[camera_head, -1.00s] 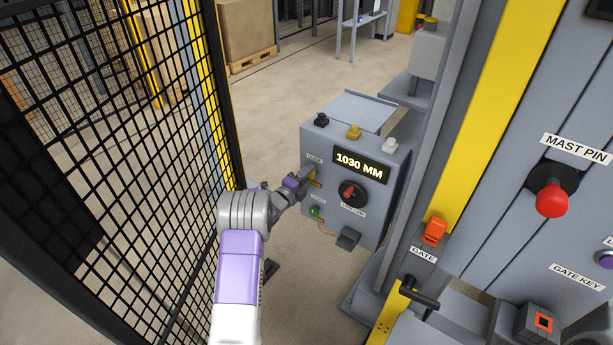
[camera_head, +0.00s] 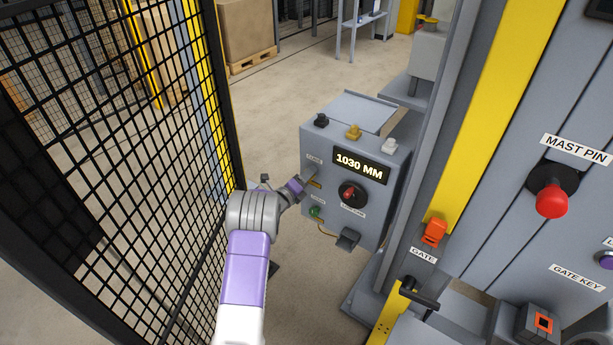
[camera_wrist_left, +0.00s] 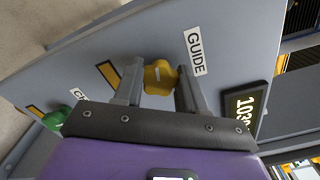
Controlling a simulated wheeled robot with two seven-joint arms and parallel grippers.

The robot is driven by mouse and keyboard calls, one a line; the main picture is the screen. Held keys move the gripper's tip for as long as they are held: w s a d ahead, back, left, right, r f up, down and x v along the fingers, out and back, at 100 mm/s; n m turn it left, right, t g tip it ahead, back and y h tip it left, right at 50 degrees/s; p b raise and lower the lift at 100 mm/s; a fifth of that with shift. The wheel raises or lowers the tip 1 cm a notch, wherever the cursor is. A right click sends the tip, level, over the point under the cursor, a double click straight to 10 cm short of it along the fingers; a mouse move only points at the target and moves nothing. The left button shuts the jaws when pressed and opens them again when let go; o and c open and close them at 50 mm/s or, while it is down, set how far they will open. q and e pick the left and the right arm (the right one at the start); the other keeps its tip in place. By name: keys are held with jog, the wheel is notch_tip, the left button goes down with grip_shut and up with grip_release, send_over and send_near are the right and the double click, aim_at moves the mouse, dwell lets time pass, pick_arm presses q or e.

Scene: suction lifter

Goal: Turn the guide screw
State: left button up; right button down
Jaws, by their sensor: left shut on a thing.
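The guide screw (camera_wrist_left: 160,77) is a yellow knob beside the GUIDE label (camera_wrist_left: 195,52) in the left wrist view. My left gripper (camera_wrist_left: 158,88) has one finger on each side of the knob and is shut on it. In the head view my left gripper (camera_head: 307,184) is at the left edge of the grey control box (camera_head: 382,213), and its fingers and wrist hide the screw there. A yellow mark (camera_wrist_left: 108,73) lies on the panel near the screw. My right gripper is not in view.
The box carries a 1030 MM display (camera_head: 360,166), a red-and-black selector (camera_head: 351,194) and a green button (camera_head: 315,211). A black mesh fence (camera_head: 130,150) stands close left of my arm. The lifter mast with a red MAST PIN knob (camera_head: 551,200) is at right.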

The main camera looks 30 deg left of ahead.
pick_arm(q)
jog(key=shift+w+a+r, duration=0.1)
jog(key=shift+r, duration=0.2)
jog(key=o, duration=0.8)
jog(key=shift+o, duration=1.3)
jog(key=shift+f, duration=0.15)
jog(key=s+p, duration=0.1)
jog(key=s, duration=0.6)
jog(key=shift+s+a+p, duration=0.25)
jog(key=shift+p, duration=0.1)
